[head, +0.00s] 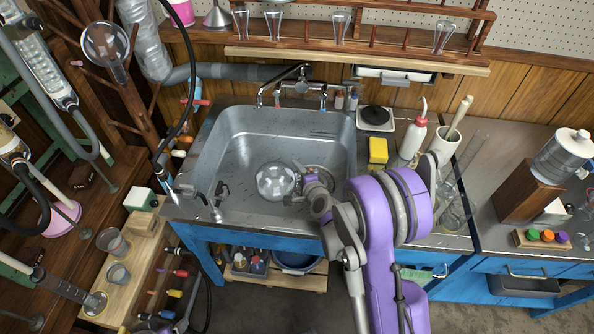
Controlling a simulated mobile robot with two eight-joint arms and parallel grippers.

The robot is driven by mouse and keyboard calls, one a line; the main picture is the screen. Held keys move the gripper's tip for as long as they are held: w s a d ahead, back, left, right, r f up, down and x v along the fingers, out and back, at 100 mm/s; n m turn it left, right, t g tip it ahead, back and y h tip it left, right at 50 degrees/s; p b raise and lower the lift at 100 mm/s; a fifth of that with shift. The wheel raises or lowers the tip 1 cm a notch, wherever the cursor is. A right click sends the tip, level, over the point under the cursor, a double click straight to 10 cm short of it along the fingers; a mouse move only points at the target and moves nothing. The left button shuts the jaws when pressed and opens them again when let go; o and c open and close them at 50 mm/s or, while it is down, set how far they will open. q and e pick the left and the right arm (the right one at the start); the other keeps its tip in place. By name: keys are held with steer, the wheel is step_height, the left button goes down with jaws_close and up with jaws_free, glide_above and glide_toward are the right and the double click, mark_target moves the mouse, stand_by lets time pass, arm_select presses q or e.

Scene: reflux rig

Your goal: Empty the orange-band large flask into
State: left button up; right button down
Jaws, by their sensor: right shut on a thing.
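A clear round-bodied glass flask (274,181) is inside the grey metal sink (225,150), over the basin floor near the drain. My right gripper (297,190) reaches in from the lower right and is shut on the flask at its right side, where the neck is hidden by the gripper. No orange band can be made out on this flask. The flask looks tilted, with its round body to the left; I cannot tell whether it touches the sink floor or holds liquid. My left gripper is not in view.
A faucet (291,85) stands behind the basin. A yellow sponge (378,151), a white wash bottle (413,138) and a white crock (444,146) stand right of the sink. The basin's left part is clear.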

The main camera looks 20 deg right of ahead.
stand_by(0.3)
steer(key=shift+r+m+y+p, duration=0.3)
steer(key=shift+r+m+p, duration=0.05)
steer(key=shift+m+p, duration=0.15)
steer(key=shift+d, duration=0.1)
stand_by(1.0)
steer(key=shift+d+r+m+y, duration=0.1)
steer(key=shift+r+m+y, duration=0.3)
steer(key=shift+m, duration=0.2)
steer(key=shift+f, duration=0.1)
stand_by(0.6)
